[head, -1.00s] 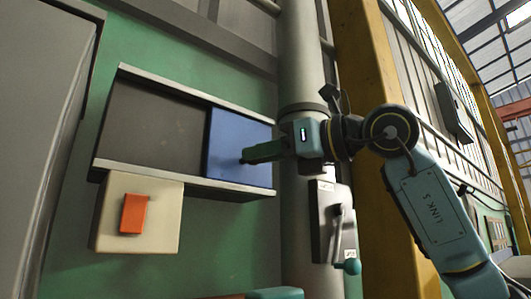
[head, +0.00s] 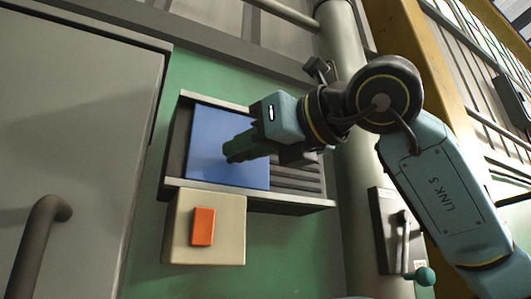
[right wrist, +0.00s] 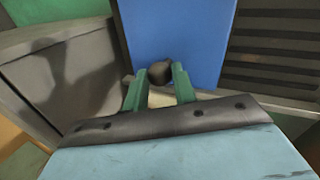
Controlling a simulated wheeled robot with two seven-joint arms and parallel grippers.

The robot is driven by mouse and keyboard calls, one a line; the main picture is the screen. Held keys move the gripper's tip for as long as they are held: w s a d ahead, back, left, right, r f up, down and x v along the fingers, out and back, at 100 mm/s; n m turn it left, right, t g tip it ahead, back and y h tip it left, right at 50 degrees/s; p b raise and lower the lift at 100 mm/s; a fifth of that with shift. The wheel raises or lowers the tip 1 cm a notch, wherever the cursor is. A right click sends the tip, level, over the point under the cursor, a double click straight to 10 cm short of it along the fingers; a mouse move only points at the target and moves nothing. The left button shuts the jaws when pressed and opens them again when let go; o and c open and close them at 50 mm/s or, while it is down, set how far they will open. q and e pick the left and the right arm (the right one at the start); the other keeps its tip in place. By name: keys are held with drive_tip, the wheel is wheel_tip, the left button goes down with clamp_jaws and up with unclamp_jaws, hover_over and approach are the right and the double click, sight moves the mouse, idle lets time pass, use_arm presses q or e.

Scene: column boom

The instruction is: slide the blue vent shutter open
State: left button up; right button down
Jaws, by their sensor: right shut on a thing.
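The blue vent shutter (head: 222,140) sits in a frame with pale rails above and below, near the left end of its track. Dark louvre slats (head: 297,178) show to its right. In the right wrist view the blue panel (right wrist: 180,35) carries a dark round knob (right wrist: 160,72). My right gripper (head: 230,154) is shut on that knob, one green finger on each side of it. The slats (right wrist: 270,50) also show at right in the wrist view. My left gripper is not in view.
A cream box with an orange rocker (head: 203,227) is just below the shutter frame. A grey cabinet door with a handle (head: 40,225) stands at left. A lever box (head: 388,225) is on the pipe at right.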

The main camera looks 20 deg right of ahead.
drive_tip(key=c, duration=1.1)
unclamp_jaws()
drive_tip(key=b+v, duration=0.3)
drive_tip(key=v, duration=1)
drive_tip(key=shift+s+d, duration=0.2)
